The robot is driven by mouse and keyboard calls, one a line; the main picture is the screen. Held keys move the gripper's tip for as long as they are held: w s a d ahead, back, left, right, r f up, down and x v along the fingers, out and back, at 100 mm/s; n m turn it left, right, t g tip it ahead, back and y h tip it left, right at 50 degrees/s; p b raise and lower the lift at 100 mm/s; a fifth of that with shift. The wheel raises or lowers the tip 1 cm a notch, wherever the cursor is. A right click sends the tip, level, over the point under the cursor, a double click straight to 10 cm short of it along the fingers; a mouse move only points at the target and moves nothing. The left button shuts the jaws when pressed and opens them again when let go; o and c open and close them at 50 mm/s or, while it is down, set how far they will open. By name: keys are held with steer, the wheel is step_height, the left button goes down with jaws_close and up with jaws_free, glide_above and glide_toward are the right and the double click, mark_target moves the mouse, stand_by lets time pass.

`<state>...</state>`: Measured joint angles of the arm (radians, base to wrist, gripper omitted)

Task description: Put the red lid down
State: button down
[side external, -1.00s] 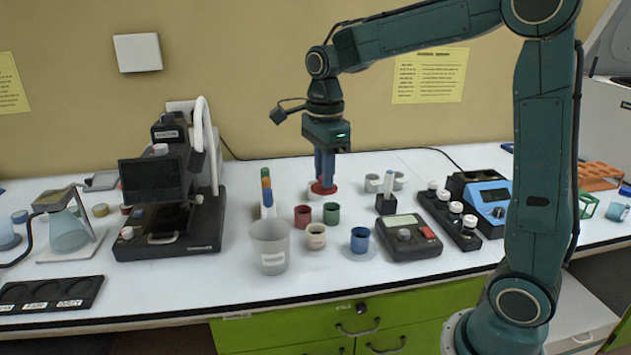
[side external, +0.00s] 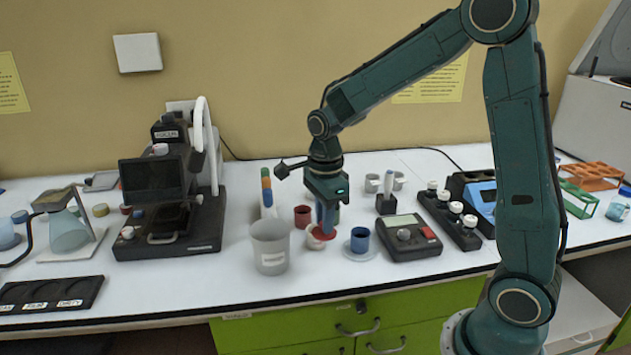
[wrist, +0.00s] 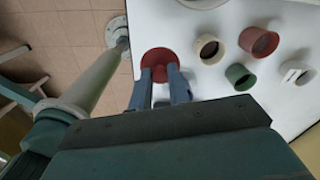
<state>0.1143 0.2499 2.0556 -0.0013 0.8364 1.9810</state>
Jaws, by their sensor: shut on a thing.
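My gripper (side external: 324,222) points down and is shut on the red lid (side external: 323,233). The beige cup also shows apart from the lid in the wrist view (wrist: 200,50). The lid's height above the table is hard to tell.
The red cup (side external: 302,213) and green cup (wrist: 240,77) stand behind. A translucent beaker (side external: 269,255) is at left, a grey instrument (side external: 407,240) at right. The table's front edge is close; a bare strip of tabletop (side external: 330,282) lies in front of the cups.

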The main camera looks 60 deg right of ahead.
step_height(320, 180, down, 6)
steer(key=shift+r, duration=0.15)
steer(key=shift+f, duration=2.15)
steer(key=shift+f, duration=0.1)
steer(key=c, duration=1.3)
jaws_free()
steer(key=shift+c, duration=0.2)
step_height(320, 180, up, 11)
steer(key=shift+r, duration=0.65)
